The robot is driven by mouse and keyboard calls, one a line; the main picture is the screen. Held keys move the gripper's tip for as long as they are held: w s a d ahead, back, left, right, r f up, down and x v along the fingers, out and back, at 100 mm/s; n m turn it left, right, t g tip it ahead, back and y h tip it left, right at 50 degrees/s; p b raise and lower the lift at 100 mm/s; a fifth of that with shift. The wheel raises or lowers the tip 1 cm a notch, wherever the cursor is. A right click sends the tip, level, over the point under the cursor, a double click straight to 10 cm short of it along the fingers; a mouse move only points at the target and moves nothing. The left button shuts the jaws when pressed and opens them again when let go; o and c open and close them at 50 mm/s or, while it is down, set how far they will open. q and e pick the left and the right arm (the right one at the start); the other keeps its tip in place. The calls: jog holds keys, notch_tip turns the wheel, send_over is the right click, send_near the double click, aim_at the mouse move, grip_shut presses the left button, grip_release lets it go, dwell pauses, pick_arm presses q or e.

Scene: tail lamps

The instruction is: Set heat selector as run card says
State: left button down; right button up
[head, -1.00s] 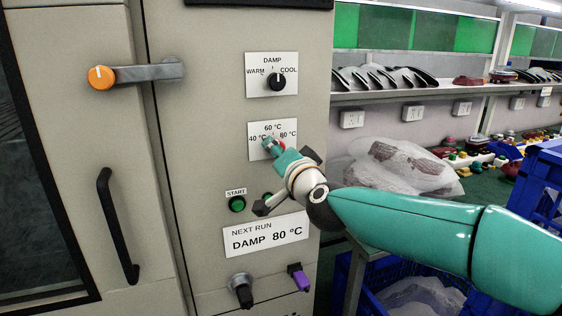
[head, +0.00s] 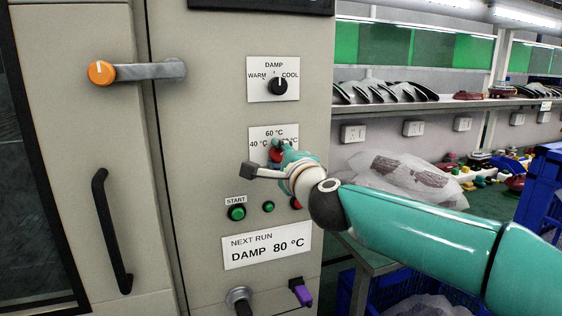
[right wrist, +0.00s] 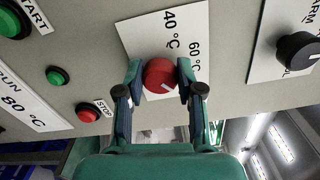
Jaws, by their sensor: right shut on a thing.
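The heat selector is a red knob (right wrist: 160,76) on a white plate marked 40, 60 and 80 °C (head: 260,135). My right gripper (right wrist: 160,85) is shut on it, one finger on each side. In the right wrist view the knob's white line lies at its lower right, on the side past 60 °C away from 40 °C. The 80 °C mark is hidden there by the gripper and partly covered in the head view. The run card (head: 266,246) reads NEXT RUN, DAMP 80 °C. My left gripper is not in view.
Above is a black DAMP/WARM/COOL selector (head: 277,86). Below are the green START button (head: 236,213), a smaller green button (head: 268,207) and a red STOP button (right wrist: 88,113). An orange-ended door handle (head: 102,72) is at left. Blue crates (head: 545,190) stand at right.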

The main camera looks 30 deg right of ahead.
jog(key=shift+d+f+m, duration=0.15)
jog(key=shift+f+m, duration=0.1)
jog(key=shift+m, duration=0.55)
jog(key=o, duration=1.2)
jog(key=shift+d, duration=0.1)
jog(key=shift+c, duration=0.2)
jog(key=shift+r, duration=0.1)
jog(key=shift+s, duration=0.1)
jog(key=shift+s, duration=0.2)
jog(key=v, duration=1.1)
jog(key=shift+s, duration=0.2)
